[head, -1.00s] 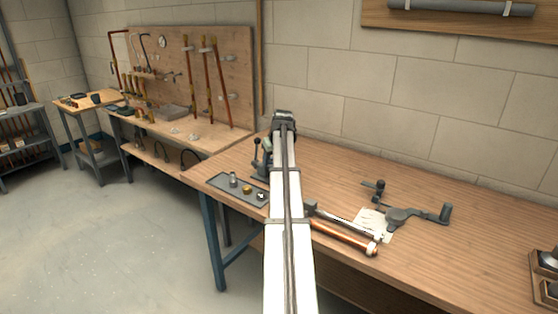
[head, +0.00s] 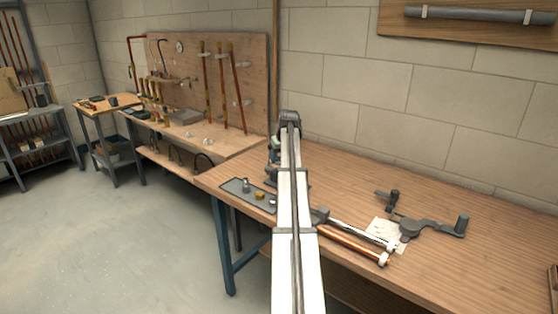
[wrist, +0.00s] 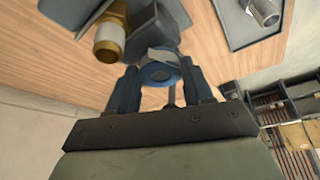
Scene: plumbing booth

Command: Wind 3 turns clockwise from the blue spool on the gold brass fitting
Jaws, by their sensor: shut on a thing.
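The gold brass fitting (wrist: 111,38) shows at the upper left of the wrist view, its rounded end towards the camera, between grey vise-like blocks (wrist: 155,28). The blue spool (wrist: 160,72), with a whitish strip over its top, is between the two blue fingers of my gripper (wrist: 160,82). My gripper is shut on the spool. The spool is to the right of the fitting and a little nearer the gripper; whether the strip reaches the fitting cannot be told. In the head view my arm hides the gripper, spool and most of the vise (head: 273,158).
A grey tray (head: 232,186) with small fittings lies left of my arm on the wooden bench (head: 345,180); it also shows in the wrist view (wrist: 240,35). A copper pipe (head: 350,244) and grey bender (head: 412,228) lie to the right. Bench space behind them is clear.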

